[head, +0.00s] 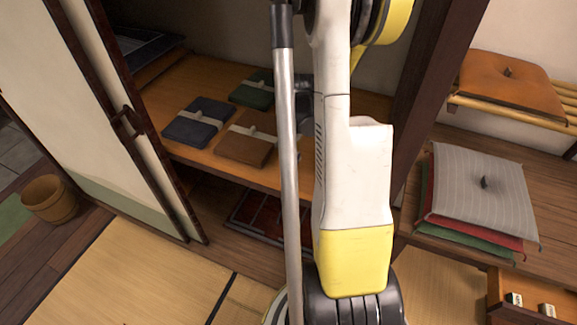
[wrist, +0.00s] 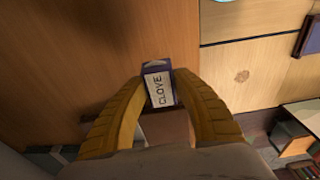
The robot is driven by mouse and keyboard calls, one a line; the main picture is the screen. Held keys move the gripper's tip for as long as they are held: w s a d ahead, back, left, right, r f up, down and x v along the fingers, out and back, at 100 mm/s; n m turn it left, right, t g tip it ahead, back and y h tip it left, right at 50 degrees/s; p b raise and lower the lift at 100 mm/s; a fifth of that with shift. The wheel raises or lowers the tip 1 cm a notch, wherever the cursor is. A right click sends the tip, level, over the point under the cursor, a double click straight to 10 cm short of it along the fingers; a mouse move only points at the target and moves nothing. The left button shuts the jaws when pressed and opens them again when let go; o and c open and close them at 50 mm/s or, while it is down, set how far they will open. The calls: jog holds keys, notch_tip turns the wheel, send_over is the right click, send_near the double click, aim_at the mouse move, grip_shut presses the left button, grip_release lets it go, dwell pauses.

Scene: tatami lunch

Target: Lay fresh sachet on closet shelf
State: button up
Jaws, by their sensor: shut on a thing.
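A small dark purple sachet (wrist: 153,68) with a white label reading CLOVE shows in the wrist view. My gripper (wrist: 159,84) is shut on it, with one yellow finger on each side. A brown wooden surface (wrist: 90,50) lies beyond the sachet; I cannot tell the gap to it. In the head view the open closet has an orange-brown wooden shelf (head: 176,88). Navy (head: 199,122), green (head: 253,88) and brown (head: 247,140) folded bundles lie on it, each with a pale band. My arm stands in front of the shelf's right part and hides my gripper and the sachet there.
A sliding door (head: 100,90) stands at the closet's left, and a dark post (head: 430,85) at its right. Stacked cushions (head: 480,190) sit at right, below an orange cushion (head: 510,82) on a rack. A wooden bucket (head: 50,200) stands at far left.

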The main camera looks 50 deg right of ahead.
aim_at(289, 169)
jog(key=shift+w+a+f, duration=0.15)
jog(key=shift+w+f, duration=0.05)
jog(key=shift+w, duration=0.1)
jog(key=shift+f, duration=0.25)
jog(key=shift+f+b, duration=0.95)
jog(key=shift+f, duration=0.75)
jog(key=shift+f, duration=0.2)
jog(key=o, duration=0.8)
jog(key=r+p, duration=0.1)
jog(key=r, duration=0.3)
jog(key=s+r+p, duration=0.1)
jog(key=r+p, duration=0.1)
jog(key=r, duration=0.2)
jog(key=r+p, duration=0.1)
jog(key=r, duration=0.3)
jog(key=shift+s+d+r, duration=0.2)
